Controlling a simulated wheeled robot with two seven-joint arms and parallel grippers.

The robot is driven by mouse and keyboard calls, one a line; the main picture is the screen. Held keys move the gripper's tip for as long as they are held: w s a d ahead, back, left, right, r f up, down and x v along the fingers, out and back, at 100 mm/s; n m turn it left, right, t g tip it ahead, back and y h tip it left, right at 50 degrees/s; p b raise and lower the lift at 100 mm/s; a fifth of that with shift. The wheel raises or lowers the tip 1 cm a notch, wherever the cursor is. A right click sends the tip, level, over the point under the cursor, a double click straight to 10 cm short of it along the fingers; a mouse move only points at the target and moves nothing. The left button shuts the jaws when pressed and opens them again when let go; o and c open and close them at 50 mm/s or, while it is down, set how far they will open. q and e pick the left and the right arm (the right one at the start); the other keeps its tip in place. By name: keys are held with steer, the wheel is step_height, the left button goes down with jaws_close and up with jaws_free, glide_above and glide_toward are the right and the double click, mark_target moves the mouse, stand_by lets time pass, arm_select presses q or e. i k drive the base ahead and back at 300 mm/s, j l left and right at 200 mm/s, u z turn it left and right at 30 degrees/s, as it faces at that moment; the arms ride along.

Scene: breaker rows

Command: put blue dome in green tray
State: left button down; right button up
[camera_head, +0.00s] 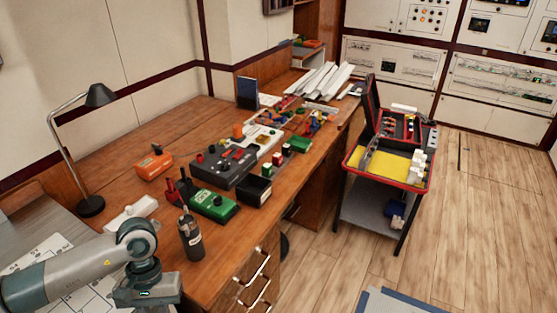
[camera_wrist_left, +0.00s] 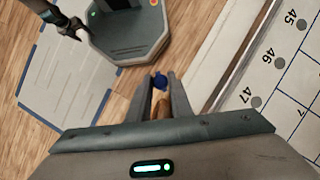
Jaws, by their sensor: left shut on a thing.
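The blue dome (camera_wrist_left: 160,82) is between the fingertips of my left gripper (camera_wrist_left: 161,79) in the left wrist view. The gripper is shut on it, and a small brown piece (camera_wrist_left: 160,101) shows just behind it between the fingers. In the head view my left arm comes in at the lower left, over the grey table; its fingertips and the dome are hidden there. I cannot make out a green tray for certain in either view. Part of what seems my right arm (camera_wrist_left: 70,27) shows at the top left of the wrist view; its jaw state is unclear.
A white sheet with numbered cells and grey dots (camera_wrist_left: 279,62) lies beside my left gripper. The wooden desk (camera_head: 120,180) holds a lamp (camera_head: 92,150), a black bottle (camera_head: 190,238), a green box (camera_head: 213,205) and an open black bin (camera_head: 254,190). A red-rimmed cart (camera_head: 387,184) stands right.

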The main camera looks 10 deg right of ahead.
mark_target(299, 144)
steer(key=i+l, duration=0.3)
steer(key=i+l+u, duration=0.15)
steer(key=i+l, duration=0.15)
steer(key=l, duration=0.2)
steer(key=i+l, duration=0.25)
steer(key=l, duration=0.2)
steer(key=i+l+u, duration=0.15)
steer(key=l, duration=0.3)
steer(key=i+l, duration=0.35)
steer(key=i+l+u, duration=0.15)
steer(key=l, duration=0.4)
steer(key=i+l, duration=0.3)
steer(key=l, duration=0.2)
steer(key=i+l+u, duration=0.15)
steer(key=l, duration=0.35)
steer(key=i, duration=0.55)
